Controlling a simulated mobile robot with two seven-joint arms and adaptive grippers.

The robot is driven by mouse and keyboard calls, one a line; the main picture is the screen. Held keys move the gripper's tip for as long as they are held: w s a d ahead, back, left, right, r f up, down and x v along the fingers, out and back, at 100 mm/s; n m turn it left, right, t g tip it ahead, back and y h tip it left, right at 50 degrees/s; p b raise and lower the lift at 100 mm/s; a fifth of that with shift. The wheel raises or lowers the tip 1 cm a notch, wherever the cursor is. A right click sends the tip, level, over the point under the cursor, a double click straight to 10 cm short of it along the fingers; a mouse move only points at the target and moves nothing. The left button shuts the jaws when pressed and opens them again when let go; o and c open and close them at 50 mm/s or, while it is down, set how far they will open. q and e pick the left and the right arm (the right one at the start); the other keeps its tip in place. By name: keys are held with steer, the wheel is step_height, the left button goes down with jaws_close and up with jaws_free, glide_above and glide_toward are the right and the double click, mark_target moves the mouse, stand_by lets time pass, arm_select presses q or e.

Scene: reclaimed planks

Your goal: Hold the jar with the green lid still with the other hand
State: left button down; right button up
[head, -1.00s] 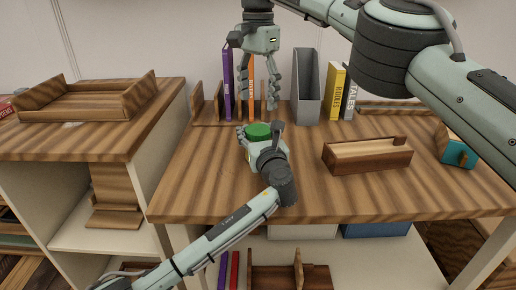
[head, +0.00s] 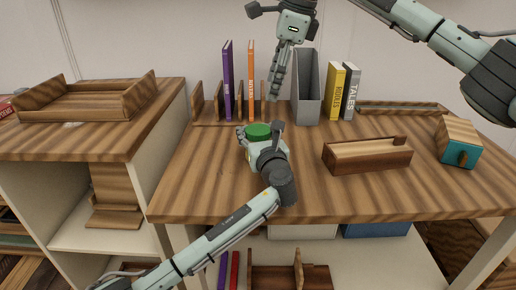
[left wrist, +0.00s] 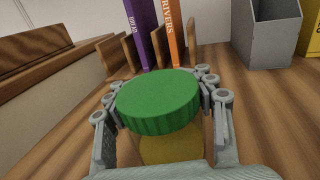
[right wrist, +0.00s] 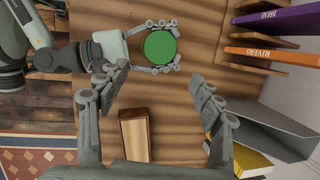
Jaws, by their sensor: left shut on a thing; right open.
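The jar with the green lid (head: 257,131) stands upright on the plank table top. Its lid fills the middle of the left wrist view (left wrist: 158,100), with a yellowish body below. My left gripper (head: 259,143) is shut around the jar from the front, its fingers on both sides just below the lid. The jar's body is mostly hidden in the head view. My right gripper (head: 274,98) is open and empty, above and behind the jar. In the right wrist view the lid (right wrist: 160,47) lies beyond the open fingers (right wrist: 160,103), clear of them.
Purple (head: 227,80) and orange (head: 251,80) books stand in a wooden rack behind the jar. A grey file holder (head: 307,90) and yellow book (head: 335,92) stand right of it. A wooden box (head: 367,155) and teal-fronted box (head: 459,143) lie right. The table's front left is clear.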

mark_target(259, 130)
steer(key=shift+f, duration=0.1)
steer(key=x, duration=1.2)
steer(key=shift+s, duration=0.1)
steer(key=c, duration=1.1)
steer(key=shift+a+m, duration=0.1)
steer(key=shift+m, duration=1)
steer(key=o, duration=1.3)
